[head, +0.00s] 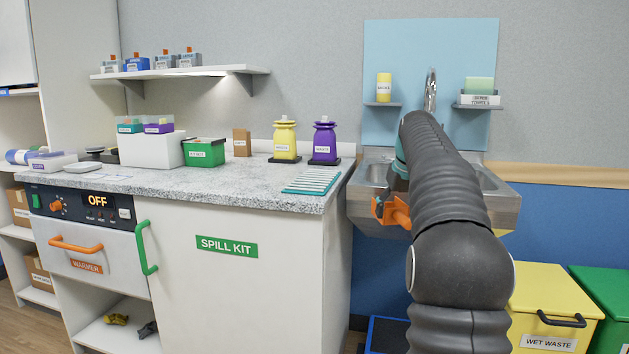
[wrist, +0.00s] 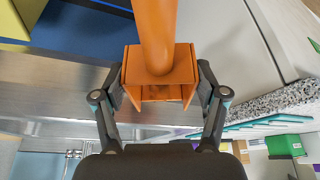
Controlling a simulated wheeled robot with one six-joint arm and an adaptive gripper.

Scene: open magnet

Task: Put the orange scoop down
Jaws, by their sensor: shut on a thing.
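The orange scoop (wrist: 157,62) is held between the fingers of my gripper (wrist: 160,95) in the wrist view, with its handle reaching toward the top of the picture. In the head view a part of the scoop (head: 396,212) shows in front of the sink's front edge, left of my arm. My gripper is mostly hidden behind my arm there. My gripper is shut on the scoop.
The steel sink (head: 372,172) lies behind my arm. The speckled counter (head: 225,188) is left, with a ribbed teal-edged rack (head: 312,180) near its right edge and yellow (head: 285,140) and purple (head: 324,142) containers behind. A yellow wet waste bin (head: 545,305) stands lower right.

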